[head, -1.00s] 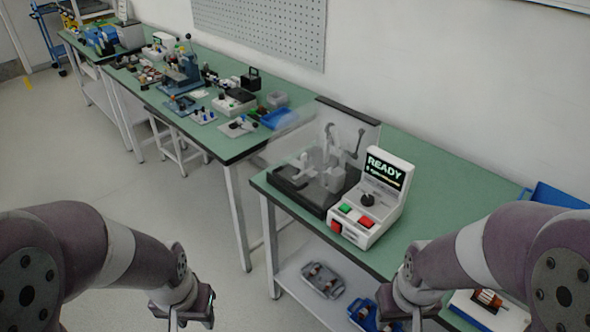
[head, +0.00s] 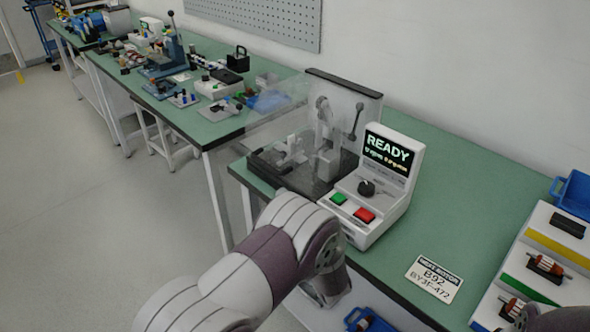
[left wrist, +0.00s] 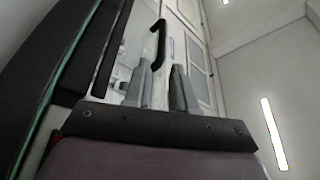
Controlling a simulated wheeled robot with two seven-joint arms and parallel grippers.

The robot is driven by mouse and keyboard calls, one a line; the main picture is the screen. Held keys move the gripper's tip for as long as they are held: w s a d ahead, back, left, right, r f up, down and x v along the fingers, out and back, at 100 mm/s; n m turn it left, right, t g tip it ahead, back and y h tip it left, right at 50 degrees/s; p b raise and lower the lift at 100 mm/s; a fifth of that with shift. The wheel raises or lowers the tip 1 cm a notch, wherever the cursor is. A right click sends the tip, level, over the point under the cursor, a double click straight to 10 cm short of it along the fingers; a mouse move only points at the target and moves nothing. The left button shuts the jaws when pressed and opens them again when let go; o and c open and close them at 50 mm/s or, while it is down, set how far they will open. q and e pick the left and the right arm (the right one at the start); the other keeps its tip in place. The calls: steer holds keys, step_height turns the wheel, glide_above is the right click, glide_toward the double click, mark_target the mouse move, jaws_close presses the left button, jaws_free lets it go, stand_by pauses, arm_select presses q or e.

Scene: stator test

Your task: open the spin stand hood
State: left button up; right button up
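The spin stand (head: 322,178) stands on the green bench in the head view, with a dark base, a dark-edged upright back panel and grey fixtures. Its clear hood (head: 282,118) is over the base and hard to make out. In the left wrist view a black bent handle (left wrist: 159,46) stands out in front of a clear panel, beyond my fingertips. My left gripper (left wrist: 160,75) is open, its two grey fingers apart with nothing between them. In the head view my left arm reaches up to the bench front and hides that gripper. My right gripper is out of view.
A white control box (head: 378,200) with a READY screen, knob, green and red buttons stands right of the stand. A label card (head: 434,279) lies on the bench (head: 455,190). A rotor tray (head: 545,240) and a blue bin (head: 572,200) are at right.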

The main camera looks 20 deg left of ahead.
mark_target(268, 164)
arm_select(q)
steer(key=x, duration=1.1)
steer(key=shift+a+r, duration=0.1)
steer(key=shift+a, duration=0.25)
jaws_close()
